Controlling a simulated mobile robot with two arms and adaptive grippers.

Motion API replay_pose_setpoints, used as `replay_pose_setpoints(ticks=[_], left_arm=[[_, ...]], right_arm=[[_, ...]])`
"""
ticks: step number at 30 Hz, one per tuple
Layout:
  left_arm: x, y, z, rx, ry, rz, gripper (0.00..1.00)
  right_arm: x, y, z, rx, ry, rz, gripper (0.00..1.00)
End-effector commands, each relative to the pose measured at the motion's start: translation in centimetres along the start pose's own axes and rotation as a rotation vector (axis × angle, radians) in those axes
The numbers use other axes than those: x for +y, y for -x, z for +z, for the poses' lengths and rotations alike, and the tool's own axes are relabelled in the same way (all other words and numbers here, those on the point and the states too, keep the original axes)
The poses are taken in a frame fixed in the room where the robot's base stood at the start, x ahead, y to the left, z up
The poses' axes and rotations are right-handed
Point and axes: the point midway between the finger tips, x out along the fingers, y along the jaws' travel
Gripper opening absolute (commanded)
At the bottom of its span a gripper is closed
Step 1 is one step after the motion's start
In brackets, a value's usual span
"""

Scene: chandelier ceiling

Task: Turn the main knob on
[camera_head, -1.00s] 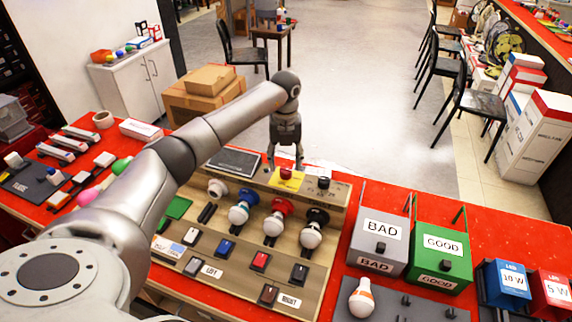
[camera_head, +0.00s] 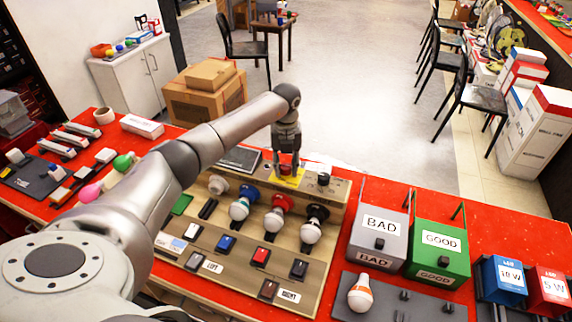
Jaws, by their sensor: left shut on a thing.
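The red knob (camera_head: 287,170) sits on a yellow plate (camera_head: 290,182) at the far edge of the wooden test board (camera_head: 230,272). My left gripper (camera_head: 288,172) reaches down from above and is shut on the red knob, its fingers at either side of it. The fingers partly hide the knob, so its turn angle cannot be told. A black knob (camera_head: 323,179) stands just right of the yellow plate. My right gripper is not in view.
Several bulbs in coloured sockets, such as the white bulb (camera_head: 273,221), and several rocker switches cover the board. Grey BAD (camera_head: 377,238) and green GOOD (camera_head: 439,250) boxes stand to the right. A loose bulb (camera_head: 360,293) is in front of them.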

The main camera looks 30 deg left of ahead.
Motion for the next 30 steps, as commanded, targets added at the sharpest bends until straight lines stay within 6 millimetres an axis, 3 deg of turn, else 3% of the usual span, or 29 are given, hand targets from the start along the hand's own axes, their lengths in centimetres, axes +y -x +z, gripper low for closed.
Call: replay_pose_setpoints(ticks=[14,30], left_arm=[[0.1,-0.1,0.1,-0.002,-0.146,0.000,0.07],[0.2,-0.1,0.2,-0.004,-0.641,0.000,0.07]], right_arm=[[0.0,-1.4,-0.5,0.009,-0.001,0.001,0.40],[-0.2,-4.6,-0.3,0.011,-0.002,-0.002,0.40]])
